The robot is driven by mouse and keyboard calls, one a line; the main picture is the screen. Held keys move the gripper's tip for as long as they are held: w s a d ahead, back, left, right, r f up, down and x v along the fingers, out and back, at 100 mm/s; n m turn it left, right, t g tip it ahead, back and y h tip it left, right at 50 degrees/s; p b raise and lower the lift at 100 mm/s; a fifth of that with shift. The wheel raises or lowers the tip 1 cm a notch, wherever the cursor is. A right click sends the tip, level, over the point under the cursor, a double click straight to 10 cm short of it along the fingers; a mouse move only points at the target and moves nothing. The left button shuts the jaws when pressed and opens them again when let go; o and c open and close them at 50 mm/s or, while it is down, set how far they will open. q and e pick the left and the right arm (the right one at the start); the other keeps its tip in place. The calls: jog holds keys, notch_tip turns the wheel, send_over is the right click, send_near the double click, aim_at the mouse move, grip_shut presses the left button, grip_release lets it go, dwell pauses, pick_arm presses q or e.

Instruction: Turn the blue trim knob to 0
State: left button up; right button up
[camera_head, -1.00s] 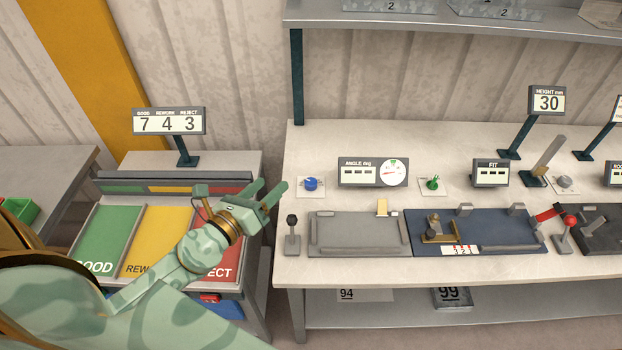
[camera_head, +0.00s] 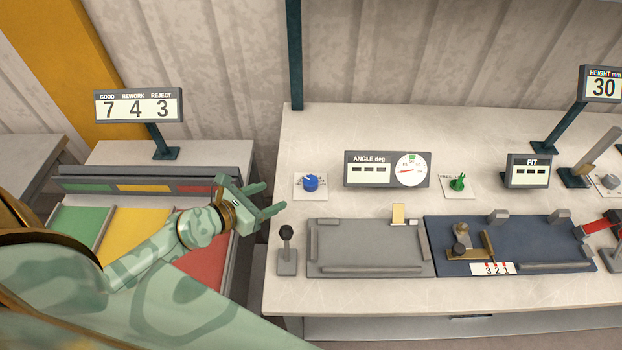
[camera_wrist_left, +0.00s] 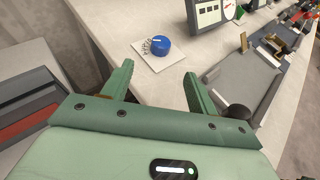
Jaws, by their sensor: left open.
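The blue trim knob (camera_head: 311,183) sits on a small white plate (camera_head: 299,190) at the left end of the workbench. In the left wrist view the knob (camera_wrist_left: 160,44) shows a pale pointer mark on top; the print on its plate is too small to read. My left gripper (camera_head: 275,198) is open and empty, left of the knob and apart from it, near the bench's left edge. In the left wrist view its two fingers (camera_wrist_left: 158,82) stand apart with the knob beyond them. My right gripper is not in view.
An angle display (camera_head: 386,170) stands right of the knob, with a green knob (camera_head: 457,183) beyond it. A black-topped lever (camera_head: 287,249) stands in front of the knob, beside a grey plate (camera_head: 370,262). Sorting bins (camera_head: 141,232) lie left, across a gap.

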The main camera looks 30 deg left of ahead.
aim_at(310, 180)
pick_arm(q)
jog(key=b+x, duration=0.3)
jog(key=x, duration=1.2)
jog(key=shift+w+d+r+b, duration=0.1)
jog(key=shift+w+d+b, duration=0.1)
jog(key=shift+d+b, duration=0.1)
jog(key=shift+a, duration=0.1)
jog(key=c, duration=1)
